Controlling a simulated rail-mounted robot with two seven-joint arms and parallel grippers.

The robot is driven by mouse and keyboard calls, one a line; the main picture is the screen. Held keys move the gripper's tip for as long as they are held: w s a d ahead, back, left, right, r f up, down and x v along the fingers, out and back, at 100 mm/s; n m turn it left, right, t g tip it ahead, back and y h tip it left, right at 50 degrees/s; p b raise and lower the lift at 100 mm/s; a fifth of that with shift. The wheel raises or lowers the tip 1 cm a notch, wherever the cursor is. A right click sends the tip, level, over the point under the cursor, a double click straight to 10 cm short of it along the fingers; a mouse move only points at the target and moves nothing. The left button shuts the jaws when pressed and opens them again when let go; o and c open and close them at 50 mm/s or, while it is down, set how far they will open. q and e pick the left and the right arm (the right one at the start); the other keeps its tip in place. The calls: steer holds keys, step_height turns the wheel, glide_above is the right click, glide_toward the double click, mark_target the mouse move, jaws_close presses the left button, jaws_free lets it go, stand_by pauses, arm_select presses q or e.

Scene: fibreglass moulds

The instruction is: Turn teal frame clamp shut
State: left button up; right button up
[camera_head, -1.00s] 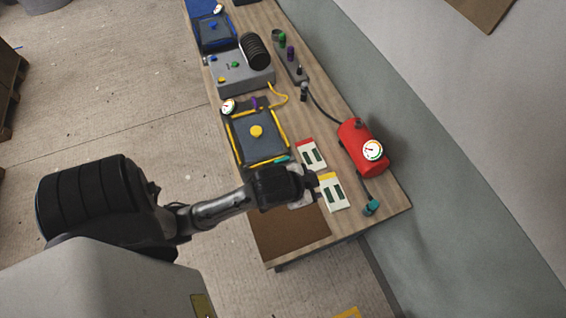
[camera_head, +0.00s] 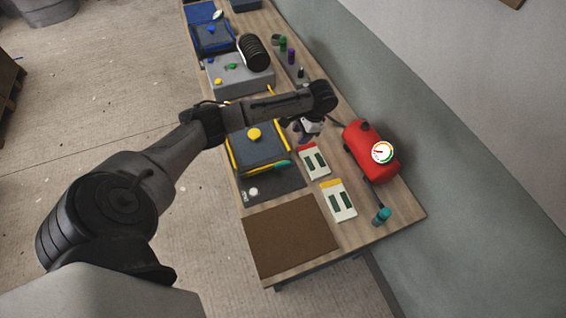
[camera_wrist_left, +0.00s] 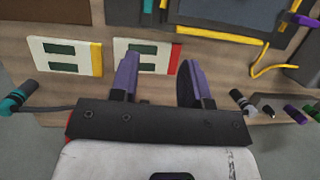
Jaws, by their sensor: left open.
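The teal frame clamp (camera_head: 279,166) lies along the near edge of the yellow-edged mould (camera_head: 257,150). Its teal end shows at the top of the left wrist view (camera_wrist_left: 147,6). My left gripper (camera_head: 302,135) is over the table to the right of the mould, apart from the clamp. In the left wrist view its two purple fingers (camera_wrist_left: 157,72) stand apart with nothing between them. The left forearm crosses over the mould's far part and hides some of it. My right gripper is not in view.
Two white cards, one red-topped (camera_head: 314,162) and one yellow-topped (camera_head: 338,200), lie right of the mould. A red tank with a gauge (camera_head: 368,150) stands by the wall. A teal-ended connector (camera_head: 381,216) lies near the front. The brown mat (camera_head: 290,235) is bare.

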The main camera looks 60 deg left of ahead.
mark_target(282, 163)
arm_select(q)
steer(key=shift+g+h, duration=0.3)
steer(key=shift+g, duration=0.3)
steer(key=x, duration=0.4)
steer(key=s+x, duration=0.1)
steer(key=x, duration=0.4)
steer(key=d+x, duration=0.1)
steer(key=x, duration=0.4)
steer(key=shift+s+r, duration=0.15)
steer(key=shift+r, duration=0.1)
jaws_close()
